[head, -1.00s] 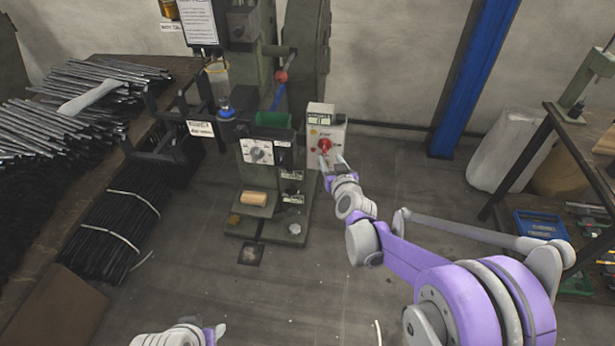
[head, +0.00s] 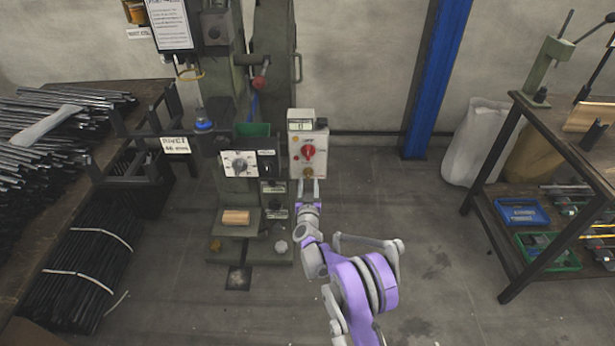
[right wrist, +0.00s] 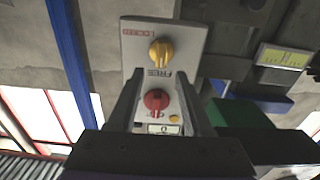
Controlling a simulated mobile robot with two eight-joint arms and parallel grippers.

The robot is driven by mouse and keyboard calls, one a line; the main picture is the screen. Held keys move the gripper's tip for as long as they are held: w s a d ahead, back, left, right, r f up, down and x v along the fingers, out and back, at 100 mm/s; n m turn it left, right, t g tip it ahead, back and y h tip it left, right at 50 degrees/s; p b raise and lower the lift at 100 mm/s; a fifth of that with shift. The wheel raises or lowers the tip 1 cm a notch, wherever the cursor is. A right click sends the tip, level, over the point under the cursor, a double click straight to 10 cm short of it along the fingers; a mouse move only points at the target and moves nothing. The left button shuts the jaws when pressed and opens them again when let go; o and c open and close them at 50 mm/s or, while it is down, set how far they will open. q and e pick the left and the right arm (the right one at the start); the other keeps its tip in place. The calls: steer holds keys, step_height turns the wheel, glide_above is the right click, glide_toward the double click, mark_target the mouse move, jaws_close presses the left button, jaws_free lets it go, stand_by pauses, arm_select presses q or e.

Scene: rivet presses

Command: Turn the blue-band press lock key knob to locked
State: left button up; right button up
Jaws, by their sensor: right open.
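A pale control box (head: 297,132) stands beside the green press (head: 226,92), with a small display on top. It carries a red knob (head: 308,152) and, lower down, a yellow knob. In the right wrist view the box looks upside down, with the yellow knob (right wrist: 161,52) above the red knob (right wrist: 155,101). My right gripper (head: 309,184) is open and empty, its fingers pointing at the lower part of the box. I cannot tell whether they touch it. My left gripper is out of view.
A rod-laden table (head: 100,170) stands left, a workbench (head: 545,130) right.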

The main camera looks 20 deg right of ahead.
mark_target(308, 174)
steer(key=x, duration=0.5)
steer(key=shift+s+a, duration=0.1)
jaws_close()
